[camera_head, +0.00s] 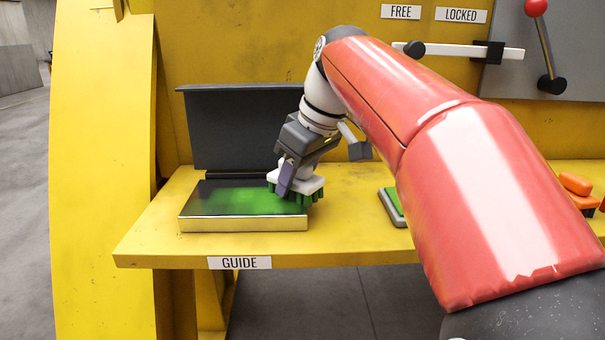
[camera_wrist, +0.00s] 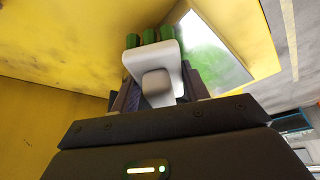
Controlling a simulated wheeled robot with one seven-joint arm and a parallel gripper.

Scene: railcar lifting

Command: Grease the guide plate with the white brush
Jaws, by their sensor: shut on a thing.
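The guide plate (camera_head: 215,207) is a flat metal block with a dark top on the yellow shelf, left of centre in the head view. Green grease covers part of its top, mostly the middle and right. The plate also shows in the wrist view (camera_wrist: 232,75) with green smears. My gripper (camera_head: 287,180) is shut on the white brush (camera_head: 309,184), which has green bristles. The brush is at the plate's right end, its bristles low at the plate's edge; whether they touch it I cannot tell. The brush also shows in the wrist view (camera_wrist: 155,70).
A dark upright panel (camera_head: 240,125) stands behind the plate. A grey tray with a green top (camera_head: 392,207) sits to the right, partly hidden by my arm. An orange-handled object (camera_head: 578,188) lies at the far right. A GUIDE label (camera_head: 239,263) is on the shelf's front edge.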

